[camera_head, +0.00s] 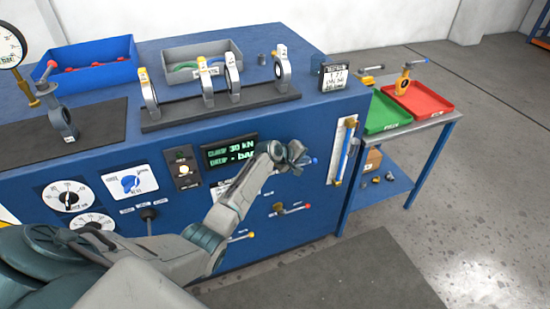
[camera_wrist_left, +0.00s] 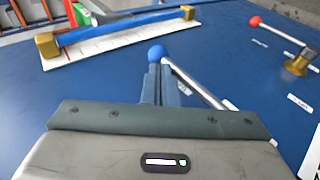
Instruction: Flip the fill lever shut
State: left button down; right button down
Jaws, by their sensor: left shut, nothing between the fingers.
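A blue-knobbed lever (camera_head: 312,161) juts from the front of the blue test bench. In the left wrist view its blue ball (camera_wrist_left: 157,54) is just beyond my fingertips, and its silver rod (camera_wrist_left: 195,83) slants down to the right until my gripper body hides it. My left gripper (camera_head: 300,160) is shut and empty, right beside the ball end; I cannot tell whether it touches. A red-knobbed lever (camera_head: 295,209) with a brass pivot (camera_wrist_left: 300,62) sits lower on the panel. Which lever is the fill lever cannot be read. My right gripper is not in view.
A blue sight tube on a white scale (camera_head: 345,150) is mounted right of my gripper. Another lever (camera_head: 240,236) sits low on the panel, partly behind my arm. A side table with green (camera_head: 384,113) and red (camera_head: 425,100) trays stands at right.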

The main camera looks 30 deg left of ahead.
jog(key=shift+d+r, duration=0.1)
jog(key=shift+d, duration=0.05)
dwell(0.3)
